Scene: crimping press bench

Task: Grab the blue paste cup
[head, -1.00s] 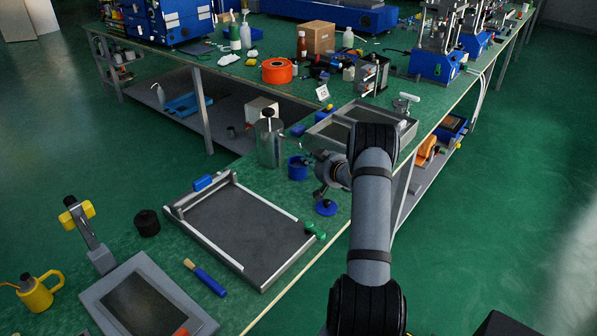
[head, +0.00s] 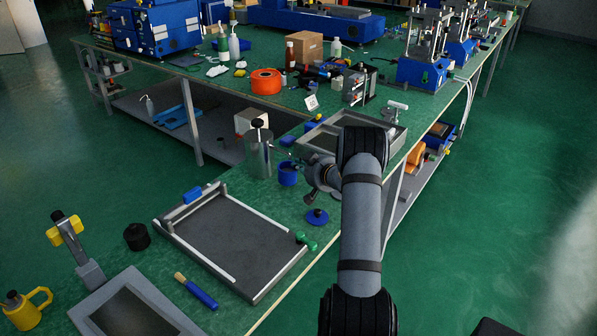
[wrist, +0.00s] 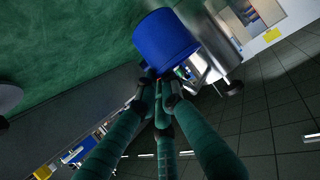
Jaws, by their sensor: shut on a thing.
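The blue paste cup (head: 288,175) stands on the green bench, just right of and in front of a metal canister. In the wrist view the cup (wrist: 165,42) is at the top centre, with the metal canister behind it at the right. My gripper (wrist: 160,88) is shut on the cup at its near side, the fingertips meeting at its edge. In the head view my gripper (head: 304,164) reaches the cup from the right. The exact contact is small and partly hidden by the fingers.
The metal canister (head: 257,155) stands very close to the cup. A blue round lid (head: 317,217) lies in front of my wrist. A grey framed tray (head: 225,240) fills the bench at front left. An open metal tray (head: 345,120) lies behind my arm.

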